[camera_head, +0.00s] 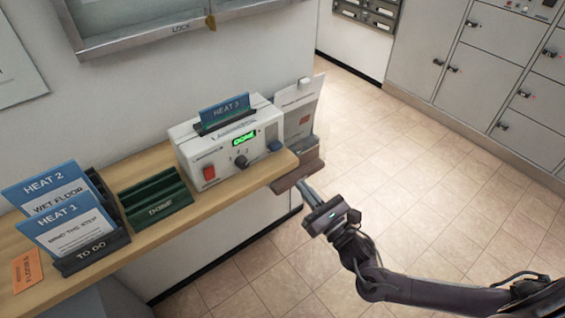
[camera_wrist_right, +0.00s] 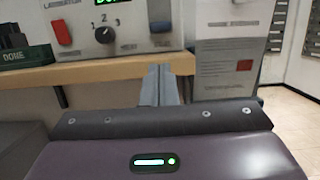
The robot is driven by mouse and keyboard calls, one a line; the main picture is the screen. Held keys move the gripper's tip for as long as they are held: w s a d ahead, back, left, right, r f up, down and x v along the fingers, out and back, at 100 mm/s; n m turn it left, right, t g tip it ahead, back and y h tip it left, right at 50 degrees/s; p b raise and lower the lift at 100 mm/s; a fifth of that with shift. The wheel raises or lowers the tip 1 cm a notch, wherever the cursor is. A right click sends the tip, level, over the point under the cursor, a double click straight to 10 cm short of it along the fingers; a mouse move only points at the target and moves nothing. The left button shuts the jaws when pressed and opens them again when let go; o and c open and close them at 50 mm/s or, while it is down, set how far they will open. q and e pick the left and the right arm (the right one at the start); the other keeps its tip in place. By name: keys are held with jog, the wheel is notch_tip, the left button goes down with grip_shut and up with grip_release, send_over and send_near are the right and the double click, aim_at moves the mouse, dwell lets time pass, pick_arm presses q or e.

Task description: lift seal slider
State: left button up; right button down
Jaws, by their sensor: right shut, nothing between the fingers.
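The white laminator (camera_head: 190,150) stands on the wooden shelf, with a blue slider (camera_head: 275,145) low at the right end of its front. That slider also shows in the right wrist view (camera_wrist_right: 161,14), cut by the top edge. Its label is too blurred to read surely. My right gripper (camera_head: 304,187) is shut and empty, just off the shelf's front edge, below and to the right of the slider and apart from it. Its closed fingers (camera_wrist_right: 158,84) point toward the laminator front in the wrist view. My left gripper is not in view.
A blue HEAT 3 card (camera_head: 225,110) stands in the laminator's top slot. The green display (camera_head: 244,138) reads DONE. A red switch (camera_head: 209,173) and a knob (camera_head: 240,162) sit left of the slider. A paper holder (camera_head: 300,108) stands at right. The floor (camera_head: 420,170) is clear.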

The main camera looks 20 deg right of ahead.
aim_at(282, 165)
jog(key=p+x, duration=0.1)
jog(key=x, duration=0.9)
jog(key=shift+p, duration=0.3)
notch_tip(282, 165, up, 6)
jog(key=p, duration=0.5)
jog(key=shift+f, duration=0.2)
jog(key=shift+d, duration=0.1)
